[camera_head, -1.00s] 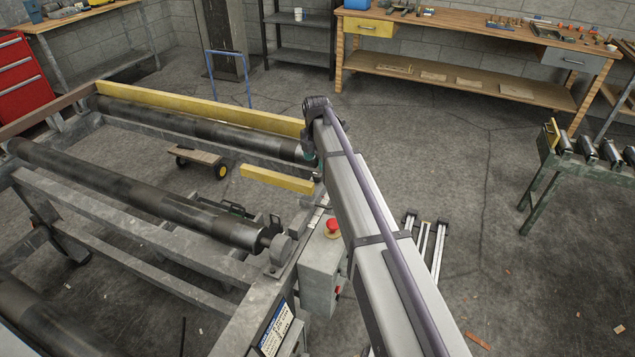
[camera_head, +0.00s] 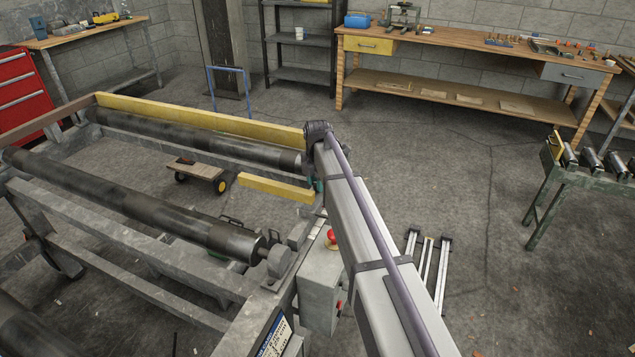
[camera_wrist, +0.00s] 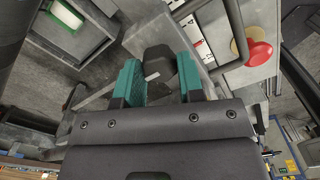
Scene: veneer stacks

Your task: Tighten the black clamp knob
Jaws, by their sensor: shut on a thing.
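The black clamp knob (camera_wrist: 158,64) shows in the wrist view between the two teal fingers of my gripper (camera_wrist: 160,78). The fingers are closed on its sides, and a small pale mark shows on the knob. Part of the knob is hidden behind the fingers and the gripper body. In the head view my arm reaches to the end of the roller frame (camera_head: 135,258). A bit of teal finger shows below the wrist there, and the knob itself is hidden by the arm.
A grey control box with a red emergency button (camera_head: 332,237) stands close beside my arm; the button also shows in the wrist view (camera_wrist: 260,54). A yellow bar (camera_head: 275,188) lies near the wrist. Dark rollers (camera_head: 140,205) lie to the left.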

